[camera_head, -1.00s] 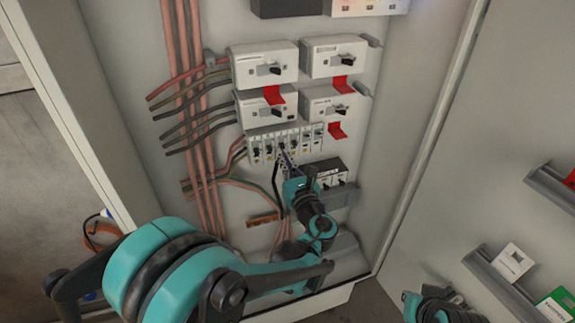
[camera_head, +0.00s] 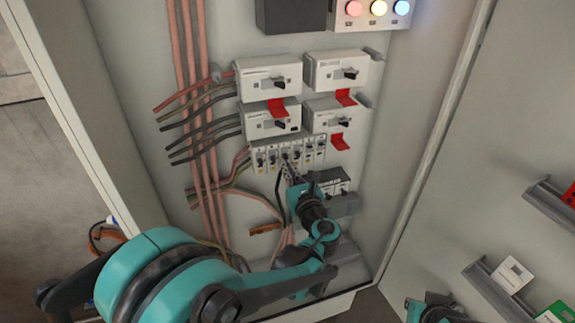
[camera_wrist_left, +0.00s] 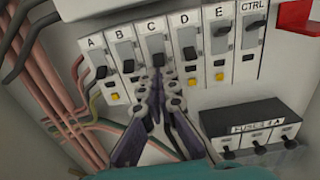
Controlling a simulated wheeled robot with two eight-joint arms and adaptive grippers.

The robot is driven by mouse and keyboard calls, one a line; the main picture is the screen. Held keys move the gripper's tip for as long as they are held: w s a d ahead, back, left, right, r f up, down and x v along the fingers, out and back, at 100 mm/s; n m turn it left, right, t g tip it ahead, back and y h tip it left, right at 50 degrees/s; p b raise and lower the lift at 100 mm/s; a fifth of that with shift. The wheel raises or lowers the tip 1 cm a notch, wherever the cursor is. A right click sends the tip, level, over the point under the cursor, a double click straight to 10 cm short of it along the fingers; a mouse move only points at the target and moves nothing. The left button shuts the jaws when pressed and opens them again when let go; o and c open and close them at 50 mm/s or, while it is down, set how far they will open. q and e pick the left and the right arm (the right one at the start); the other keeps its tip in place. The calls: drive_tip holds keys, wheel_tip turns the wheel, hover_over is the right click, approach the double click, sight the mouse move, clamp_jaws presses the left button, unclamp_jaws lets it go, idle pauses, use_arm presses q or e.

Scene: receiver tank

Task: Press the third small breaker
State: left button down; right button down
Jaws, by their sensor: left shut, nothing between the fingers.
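A row of small breakers (camera_head: 312,148) is set in the panel, lettered A to E and CTRL in the left wrist view. The third small breaker, C (camera_wrist_left: 151,40), is a white module with a dark lever low in its slot. My left gripper (camera_wrist_left: 154,85) is shut and empty, its fingertips just below that lever and covering the lower part of C. Whether they touch it I cannot tell. In the head view my left gripper (camera_head: 288,164) reaches the row from below. The levers of A, B and D also sit low; those of E and CTRL sit higher.
Large white breakers (camera_head: 268,77) with red tabs stand above the row. A black fuse block (camera_wrist_left: 250,125) is at lower right. Copper bars and wires (camera_wrist_left: 50,85) run at left. Shelves (camera_head: 495,280) hang on the right-hand door.

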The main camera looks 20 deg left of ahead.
sight(285, 159)
use_arm(q)
drive_tip(key=r+g+h+p, duration=0.1)
drive_tip(key=p, duration=0.2)
drive_tip(key=r+g+h+p, duration=0.1)
drive_tip(key=g+p, duration=0.1)
drive_tip(key=p, duration=0.1)
drive_tip(key=r+g+h+p, duration=0.1)
drive_tip(key=p, duration=0.3)
drive_tip(key=shift+s+d+r+g, duration=0.15)
drive_tip(key=shift+s+g, duration=0.15)
drive_tip(key=shift+g, duration=0.1)
drive_tip(key=shift+g+h, duration=0.3)
drive_tip(key=shift+r+p, duration=0.4)
drive_tip(key=shift+p, duration=0.05)
drive_tip(key=shift+w+r, duration=0.1)
drive_tip(key=shift+w, duration=0.05)
drive_tip(key=shift+r, duration=0.1)
